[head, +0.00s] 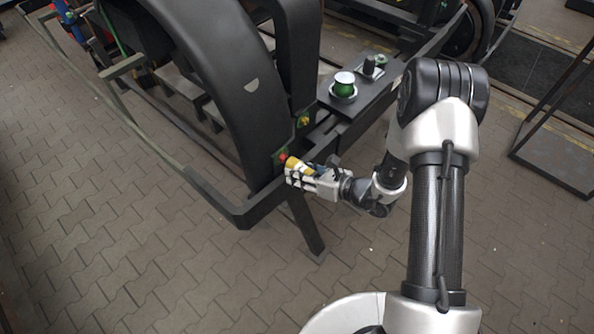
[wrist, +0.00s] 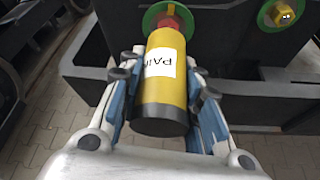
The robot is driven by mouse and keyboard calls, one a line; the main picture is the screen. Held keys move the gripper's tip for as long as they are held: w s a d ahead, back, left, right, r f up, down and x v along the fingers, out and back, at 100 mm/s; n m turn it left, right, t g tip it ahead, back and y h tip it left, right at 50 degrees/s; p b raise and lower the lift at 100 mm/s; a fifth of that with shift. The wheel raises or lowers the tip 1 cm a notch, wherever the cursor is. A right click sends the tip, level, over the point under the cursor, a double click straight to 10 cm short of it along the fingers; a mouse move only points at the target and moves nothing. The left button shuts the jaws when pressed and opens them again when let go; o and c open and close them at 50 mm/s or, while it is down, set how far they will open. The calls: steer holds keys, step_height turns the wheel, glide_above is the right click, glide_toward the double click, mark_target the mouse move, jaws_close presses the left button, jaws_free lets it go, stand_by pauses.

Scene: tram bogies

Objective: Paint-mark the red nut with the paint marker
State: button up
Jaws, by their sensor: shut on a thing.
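My gripper (wrist: 160,100) is shut on the paint marker (wrist: 163,85), a yellow cylinder with a black end and a white label reading "PAI". The marker points away from me at the red nut (wrist: 170,18), which sits on a green round plate on the black frame. The marker's far end overlaps the red nut in the wrist view, and I cannot tell whether they touch. In the head view the marker (head: 295,164) sticks out of my gripper (head: 300,173), close to the red nut (head: 283,157).
A yellow nut (wrist: 282,14) on a green plate is to the right on the same black frame. A black ledge (head: 345,105) carries a green and white round part (head: 344,84) and a dark knob (head: 369,66). The paved floor (head: 130,240) in front is open.

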steer(key=shift+s+d, duration=0.8)
steer(key=shift+d, duration=0.2)
steer(key=shift+s+d, duration=0.75)
steer(key=shift+d, duration=0.2)
